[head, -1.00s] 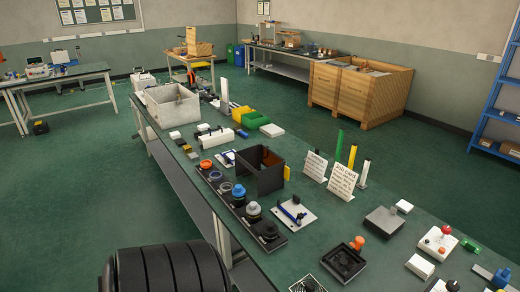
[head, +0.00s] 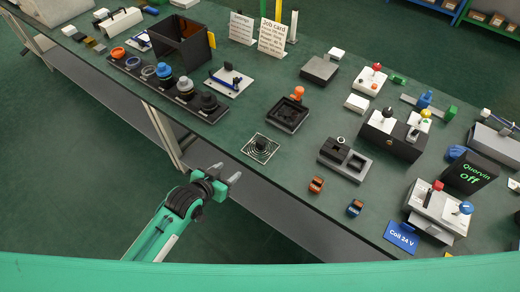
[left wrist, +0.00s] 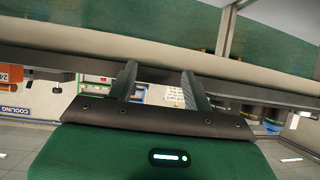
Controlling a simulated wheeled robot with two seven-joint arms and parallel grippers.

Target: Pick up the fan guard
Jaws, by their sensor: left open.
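The fan guard (head: 261,148) looks like a flat square grille with concentric rings and a dark raised piece at its middle. It lies flat on the green bench top near the front edge in the head view. My left gripper (head: 231,179) is open and empty, just off the bench's front edge, to the lower left of the guard and apart from it. In the left wrist view its two fingers (left wrist: 159,85) stand apart with nothing between them. I cannot make out the guard in that view. My right gripper is not in view.
A black tray with an orange knob (head: 289,113) lies behind the guard. Bench around the guard is clear.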

